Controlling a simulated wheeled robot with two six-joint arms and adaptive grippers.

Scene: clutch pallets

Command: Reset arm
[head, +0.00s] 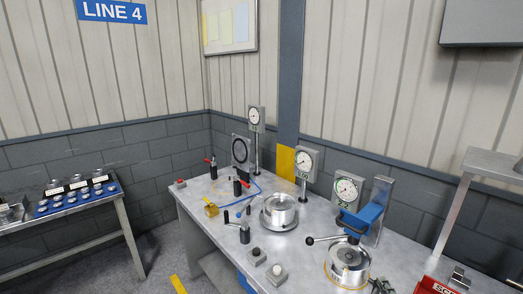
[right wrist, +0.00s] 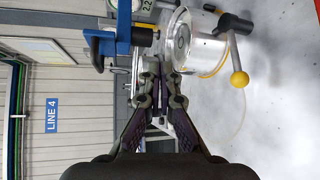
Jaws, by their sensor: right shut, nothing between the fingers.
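Whether the fingers touch anything is hard to tell, but no held object shows. My left gripper is not in view.
The grey workbench (head: 216,190) carries several dial gauges (head: 307,163), a second round fixture (head: 280,208), red-handled clamps and black knobs. A red box (head: 436,287) and a metal stand (head: 462,205) are at right. A side table (head: 122,214) with a blue tray stands at left.

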